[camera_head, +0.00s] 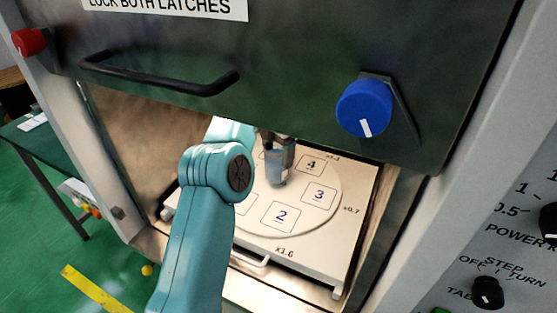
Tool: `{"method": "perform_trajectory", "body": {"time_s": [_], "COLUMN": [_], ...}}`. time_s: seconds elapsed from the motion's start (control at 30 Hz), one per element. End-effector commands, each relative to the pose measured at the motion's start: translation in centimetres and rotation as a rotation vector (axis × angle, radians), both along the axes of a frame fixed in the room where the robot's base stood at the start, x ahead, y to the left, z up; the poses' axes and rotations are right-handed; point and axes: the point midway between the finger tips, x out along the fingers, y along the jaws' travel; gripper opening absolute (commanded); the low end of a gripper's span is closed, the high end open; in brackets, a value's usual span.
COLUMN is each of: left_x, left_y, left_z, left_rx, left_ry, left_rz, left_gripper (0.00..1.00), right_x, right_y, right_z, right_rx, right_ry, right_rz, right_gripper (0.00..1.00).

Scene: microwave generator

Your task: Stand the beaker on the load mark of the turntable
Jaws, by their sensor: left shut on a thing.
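The turntable (243,224) is a pale round disc with numbered square marks on a tray inside the microwave chamber. Marks 2, 3 and 4 are readable; others are partly hidden by my left arm. I cannot tell which one is the load mark. My left gripper (277,147) reaches in through the opening and is shut on the beaker (276,172), a small bluish vessel. The beaker looks upright over the middle of the disc, between marks 3 and 4 and my arm. I cannot tell whether its base touches the disc. My right gripper is not in view.
The raised dark door (290,75) with a black handle (160,80) and blue latch knob (364,108) hangs above the opening. A red latch (29,41) is at upper left. The control panel (495,225) stands at right. A green table (45,147) is at left.

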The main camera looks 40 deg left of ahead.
Motion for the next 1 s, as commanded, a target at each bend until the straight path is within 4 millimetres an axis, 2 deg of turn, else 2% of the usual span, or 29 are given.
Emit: {"method": "perform_trajectory", "body": {"time_s": [0.03, 0.1, 0.17, 0.53, 0.57, 0.6, 0.63, 0.87, 1.0], "left_x": [-0.1, 0.0, 0.3, 0.3, 0.3, 0.3, 0.3, 0.3, 0.4], "left_y": [0.0, 0.0, 0.1, 0.1, 0.1, 0.1, 0.1, 0.1, 0.1], "left_z": [-1.2, -2.2, -2.4, -2.9, -2.9, -2.9, -2.9, -2.6, -0.7], "left_rx": [-0.001, -0.001, -0.001, 0.0, 0.0, 0.0, 0.0, -0.001, 0.001], "left_ry": [0.002, 0.002, 0.001, -0.001, 0.0, 0.0, 0.0, 0.0, -0.001], "left_rz": [0.0, 0.0, 0.0, 0.001, 0.0, 0.0, 0.0, 0.0, 0.0], "left_gripper": [0.3, 0.3, 0.3, 0.3, 0.81, 0.94, 1.0, 1.0, 1.0], "right_x": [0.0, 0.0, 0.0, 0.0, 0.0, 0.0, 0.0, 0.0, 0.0], "right_y": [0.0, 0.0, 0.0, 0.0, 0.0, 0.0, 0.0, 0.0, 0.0], "right_z": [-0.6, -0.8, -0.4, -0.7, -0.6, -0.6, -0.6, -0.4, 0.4], "right_rx": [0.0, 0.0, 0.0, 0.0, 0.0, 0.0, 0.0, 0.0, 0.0], "right_ry": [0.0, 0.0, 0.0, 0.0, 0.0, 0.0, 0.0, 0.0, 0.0], "right_rz": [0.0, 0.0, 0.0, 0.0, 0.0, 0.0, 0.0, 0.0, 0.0], "right_gripper": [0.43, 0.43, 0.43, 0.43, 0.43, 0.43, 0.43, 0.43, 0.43]}}
